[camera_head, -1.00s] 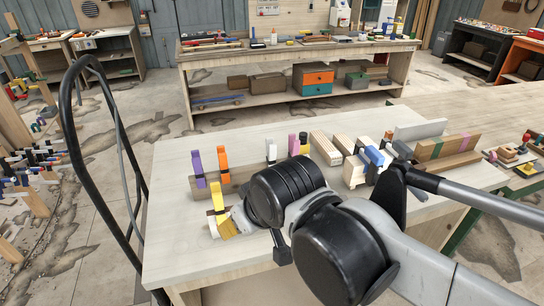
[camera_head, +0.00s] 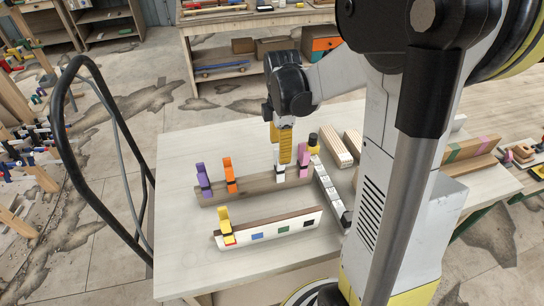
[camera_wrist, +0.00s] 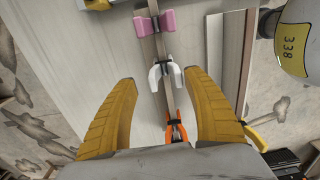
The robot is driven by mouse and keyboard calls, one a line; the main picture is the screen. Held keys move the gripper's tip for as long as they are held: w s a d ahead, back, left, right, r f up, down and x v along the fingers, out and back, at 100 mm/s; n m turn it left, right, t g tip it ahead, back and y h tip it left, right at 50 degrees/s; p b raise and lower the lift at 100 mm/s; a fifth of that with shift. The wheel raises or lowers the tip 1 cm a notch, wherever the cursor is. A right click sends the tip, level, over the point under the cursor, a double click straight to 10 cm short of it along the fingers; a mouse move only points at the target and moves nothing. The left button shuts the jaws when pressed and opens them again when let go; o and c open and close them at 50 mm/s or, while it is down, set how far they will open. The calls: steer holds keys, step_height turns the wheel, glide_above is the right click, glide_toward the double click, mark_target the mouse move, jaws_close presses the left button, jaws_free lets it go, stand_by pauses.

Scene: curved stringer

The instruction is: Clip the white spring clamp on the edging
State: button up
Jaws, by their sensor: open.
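The white spring clamp (camera_head: 280,172) sits on a wooden strip (camera_head: 258,185) between an orange clamp (camera_head: 230,175) and a pink clamp (camera_head: 303,160). A purple clamp (camera_head: 203,180) is at the strip's left end. My gripper (camera_head: 281,157) is open and points down over the white clamp, partly covering it. In the wrist view the white clamp (camera_wrist: 165,74) lies between the spread yellow fingers; I cannot tell if they touch it.
A black tubular rail (camera_head: 66,130) runs along the table's left side. The tabletop (camera_head: 180,150) is clear behind the purple and orange clamps.

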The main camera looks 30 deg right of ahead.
mark_target(279, 169)
steer(key=f, duration=0.2)
steer(key=f+b, duration=0.1)
steer(key=f, duration=0.2)
steer(key=f+b, duration=0.1)
steer(key=f, duration=0.2)
steer(key=shift+s+a+f, duration=0.2)
steer(key=shift+s+f, duration=0.05)
steer(key=shift+s, duration=0.1)
steer(key=shift+c, duration=0.4)
jaws_close()
